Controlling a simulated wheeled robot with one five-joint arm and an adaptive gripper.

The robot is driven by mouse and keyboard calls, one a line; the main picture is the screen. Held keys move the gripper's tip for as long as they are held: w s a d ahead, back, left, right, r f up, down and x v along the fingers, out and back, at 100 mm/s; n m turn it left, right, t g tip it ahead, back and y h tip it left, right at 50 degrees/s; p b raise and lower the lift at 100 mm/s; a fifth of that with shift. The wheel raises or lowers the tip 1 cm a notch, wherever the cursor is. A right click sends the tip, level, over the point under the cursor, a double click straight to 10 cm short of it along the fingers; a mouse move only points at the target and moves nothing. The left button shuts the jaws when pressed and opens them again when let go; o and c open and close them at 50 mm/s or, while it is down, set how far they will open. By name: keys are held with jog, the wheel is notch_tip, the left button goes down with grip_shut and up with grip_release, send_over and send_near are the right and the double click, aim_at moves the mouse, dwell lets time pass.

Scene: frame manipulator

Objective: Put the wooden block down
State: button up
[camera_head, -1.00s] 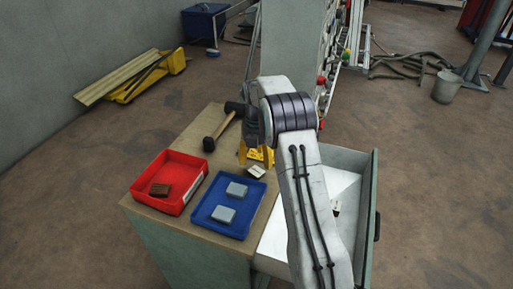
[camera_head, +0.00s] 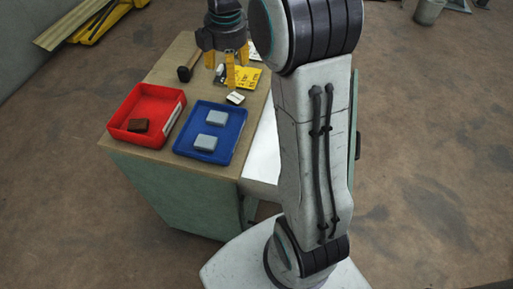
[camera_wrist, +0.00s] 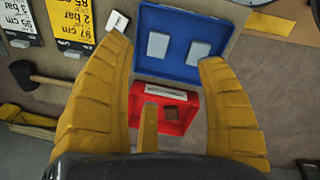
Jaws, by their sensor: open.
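The wooden block (camera_head: 138,125), small and dark brown, lies in the red tray (camera_head: 117,125) on the workbench. In the wrist view the block (camera_wrist: 170,111) rests on the floor of the red tray (camera_wrist: 189,115). My gripper (camera_head: 229,72) has yellow fingers, spread apart with nothing between them. It hangs over the bench, behind and to the right of the red tray, and does not touch the block. In the wrist view the open fingers (camera_wrist: 164,60) frame the trays well below.
A blue tray (camera_head: 183,146) with two grey blocks stands right of the red tray. My arm hides the bench's right side.

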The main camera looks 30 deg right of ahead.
jog(key=s+a+f+m+t, duration=0.1)
jog(key=s+a+m, duration=0.1)
jog(key=s+m, duration=0.5)
jog(key=s+a+f+m+t, duration=0.1)
jog(key=s+a+m, duration=0.2)
jog(key=s+m, duration=0.4)
jog(key=s, duration=0.9)
jog(key=shift+a+f, duration=0.3)
jog(key=shift+s+d, duration=0.1)
